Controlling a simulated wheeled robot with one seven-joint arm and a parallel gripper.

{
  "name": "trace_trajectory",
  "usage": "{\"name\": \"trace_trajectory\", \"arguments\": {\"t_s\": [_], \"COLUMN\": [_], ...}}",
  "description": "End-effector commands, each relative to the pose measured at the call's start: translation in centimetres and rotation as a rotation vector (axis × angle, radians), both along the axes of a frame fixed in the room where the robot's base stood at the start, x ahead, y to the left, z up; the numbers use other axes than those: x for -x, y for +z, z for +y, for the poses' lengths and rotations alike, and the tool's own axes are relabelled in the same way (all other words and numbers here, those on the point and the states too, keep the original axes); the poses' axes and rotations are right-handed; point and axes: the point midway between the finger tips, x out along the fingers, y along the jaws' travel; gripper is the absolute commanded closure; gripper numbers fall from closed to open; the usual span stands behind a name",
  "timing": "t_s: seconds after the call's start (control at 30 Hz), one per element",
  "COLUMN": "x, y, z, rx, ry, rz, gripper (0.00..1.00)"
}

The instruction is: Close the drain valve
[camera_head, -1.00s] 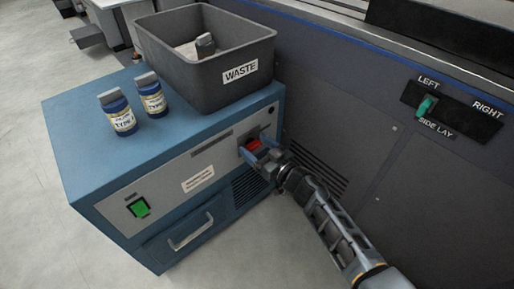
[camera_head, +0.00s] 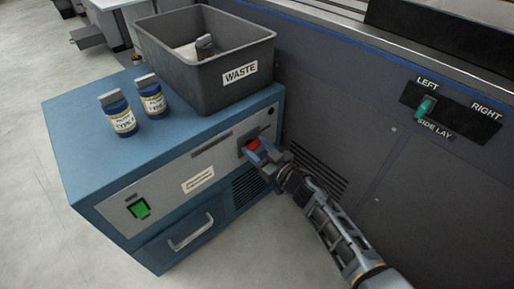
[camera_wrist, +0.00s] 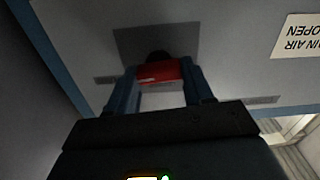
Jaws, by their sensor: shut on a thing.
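The drain valve's red handle (camera_head: 254,145) is on the front panel of the blue cabinet (camera_head: 72,150), near its upper right corner. In the wrist view the red handle (camera_wrist: 160,73) sits between the two fingers, in front of a dark recess. My gripper (camera_head: 257,153) is shut on the red handle, and it also shows in the wrist view (camera_wrist: 160,85). The gripper partly hides the handle and its plate in the head view.
A grey WASTE bin (camera_head: 185,75) and two blue bottles (camera_head: 118,114) stand on the cabinet. A green switch (camera_head: 139,209) and a drawer handle (camera_head: 191,234) are at the lower left. A large dark machine (camera_head: 340,110) stands close on the right.

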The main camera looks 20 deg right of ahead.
Motion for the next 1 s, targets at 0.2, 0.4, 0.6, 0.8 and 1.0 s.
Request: {"name": "trace_trajectory", "arguments": {"t_s": [0.2,0.4,0.6,0.8,1.0], "x": [-0.15,-0.15,-0.15,-0.13,-0.12], "y": [0.27,0.25,0.19,0.10,0.01], "z": [0.20,0.26,0.33,0.43,0.53], "rx": [0.158,0.339,0.521,0.700,0.883], "ry": [0.003,0.003,0.003,0.003,0.004], "rz": [-0.054,-0.114,-0.173,-0.233,-0.293], "gripper": [0.79,0.79,0.79,0.79,0.79]}}
